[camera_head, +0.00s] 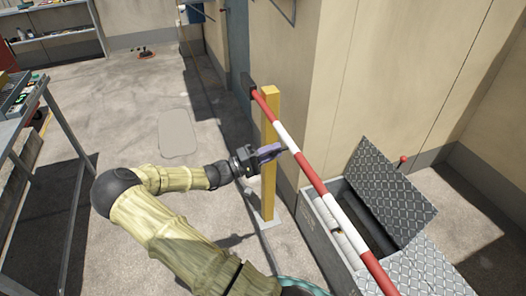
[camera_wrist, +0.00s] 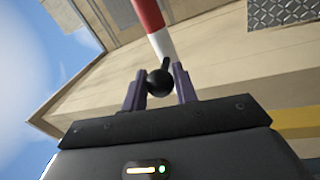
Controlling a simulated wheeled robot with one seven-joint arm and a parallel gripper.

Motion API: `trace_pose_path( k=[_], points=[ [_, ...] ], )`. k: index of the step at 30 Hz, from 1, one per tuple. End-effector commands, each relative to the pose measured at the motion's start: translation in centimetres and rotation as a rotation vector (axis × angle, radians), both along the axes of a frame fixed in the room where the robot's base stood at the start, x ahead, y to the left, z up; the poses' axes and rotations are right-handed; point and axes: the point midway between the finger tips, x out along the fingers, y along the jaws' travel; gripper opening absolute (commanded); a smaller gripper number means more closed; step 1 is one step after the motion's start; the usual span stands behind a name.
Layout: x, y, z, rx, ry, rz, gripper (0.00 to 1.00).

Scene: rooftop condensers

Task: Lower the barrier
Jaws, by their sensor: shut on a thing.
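The barrier is a red and white striped pole (camera_head: 315,181) carried at the top of a yellow post (camera_head: 269,170). It has a dark block (camera_head: 250,87) at its far end and runs toward the lower right of the head view; its near end is cut off by the frame. I cannot tell its exact tilt.
A beige wall (camera_head: 300,60) stands behind. A metal table (camera_head: 25,110) is at left, shelves (camera_head: 60,40) at the far left. Floor between is mostly clear.

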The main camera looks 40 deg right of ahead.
Motion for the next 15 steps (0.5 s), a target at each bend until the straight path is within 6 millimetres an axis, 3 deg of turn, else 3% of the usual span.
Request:
trace_pose_path(
  k=[15],
  points=[
    [-0.55,-0.67,-1.25,0.003,-0.024,-0.018,0.00]
  ],
)
